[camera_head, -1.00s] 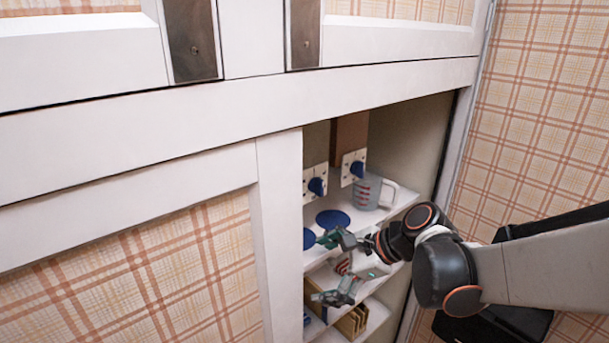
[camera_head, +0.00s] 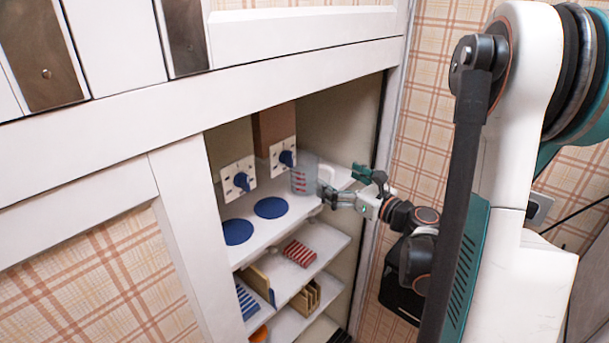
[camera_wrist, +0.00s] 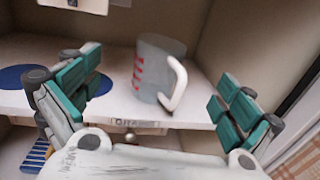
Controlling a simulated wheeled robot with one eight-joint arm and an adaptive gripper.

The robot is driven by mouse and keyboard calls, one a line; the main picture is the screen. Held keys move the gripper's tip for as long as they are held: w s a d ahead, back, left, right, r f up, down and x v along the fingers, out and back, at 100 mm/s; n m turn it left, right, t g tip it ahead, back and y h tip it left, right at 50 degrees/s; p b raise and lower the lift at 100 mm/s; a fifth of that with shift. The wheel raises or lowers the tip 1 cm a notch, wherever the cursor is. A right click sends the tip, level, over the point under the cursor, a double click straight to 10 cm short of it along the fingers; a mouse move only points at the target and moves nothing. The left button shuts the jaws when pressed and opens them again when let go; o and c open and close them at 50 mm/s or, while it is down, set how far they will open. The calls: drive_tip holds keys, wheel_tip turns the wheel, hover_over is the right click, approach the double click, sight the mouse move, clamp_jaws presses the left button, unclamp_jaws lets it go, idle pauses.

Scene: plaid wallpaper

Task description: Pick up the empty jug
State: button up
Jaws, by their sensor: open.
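The empty jug (camera_head: 302,177) is clear grey with red markings and a white handle. It stands upright on the upper shelf (camera_head: 275,228) of the cupboard, at its right side. In the wrist view the jug (camera_wrist: 152,68) is ahead, between the two fingers, with its handle turned toward the right finger. My gripper (camera_head: 345,187) is open and empty at the shelf's right front. In the wrist view its fingers (camera_wrist: 160,95) are spread wide, and neither appears to touch the jug. The jug's lower right side is partly hidden by the gripper in the head view.
Two blue discs (camera_head: 270,207) lie left of the jug. Blue-knobbed switch plates (camera_head: 239,180) are behind. Lower shelves hold a red striped item (camera_head: 299,253) and wooden racks (camera_head: 305,298). The cupboard's right wall and frame (camera_head: 376,200) are close to my gripper.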

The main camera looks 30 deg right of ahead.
sight(315, 164)
drive_tip(key=x, duration=0.6)
drive_tip(key=shift+w+b, duration=0.1)
drive_tip(key=shift+b, duration=0.2)
drive_tip(key=shift+b+x, duration=0.7)
drive_tip(key=shift+x, duration=2)
drive_tip(key=shift+d, duration=0.15)
drive_tip(key=c, duration=1.6)
drive_tip(key=shift+o, duration=0.2)
drive_tip(key=shift+r, duration=0.1)
